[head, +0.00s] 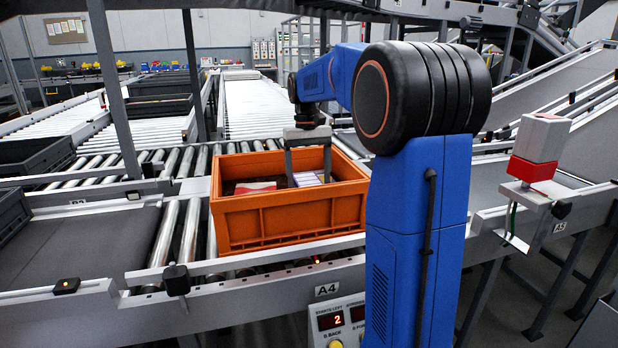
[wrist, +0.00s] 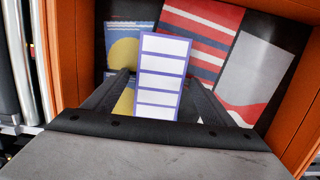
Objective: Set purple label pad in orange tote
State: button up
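The purple label pad (wrist: 163,68), white with purple borders, is inside the orange tote (head: 290,222), between my fingers. It shows partly in the head view (head: 308,178). In the wrist view it overlaps a blue-and-yellow packet and lies beside a striped one; its contact below is hard to judge. My gripper (head: 308,176) reaches down into the tote. Its fingers (wrist: 158,76) stand apart on either side of the pad, with a visible gap at the left finger. The gripper looks open.
In the tote lie a blue-and-yellow packet (wrist: 122,42), a red-and-blue striped packet (wrist: 203,35) and a grey, white and red packet (wrist: 258,70). The tote stands on a roller conveyor (head: 178,232). A red-and-white box-shaped device (head: 537,146) stands at right.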

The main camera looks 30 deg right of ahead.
aim_at(308, 179)
notch_tip(308, 179, up, 12)
jog(key=w, duration=0.1)
jog(key=shift+w+d, duration=0.25)
jog(key=shift+w, duration=0.1)
dwell(0.4)
dwell(0.5)
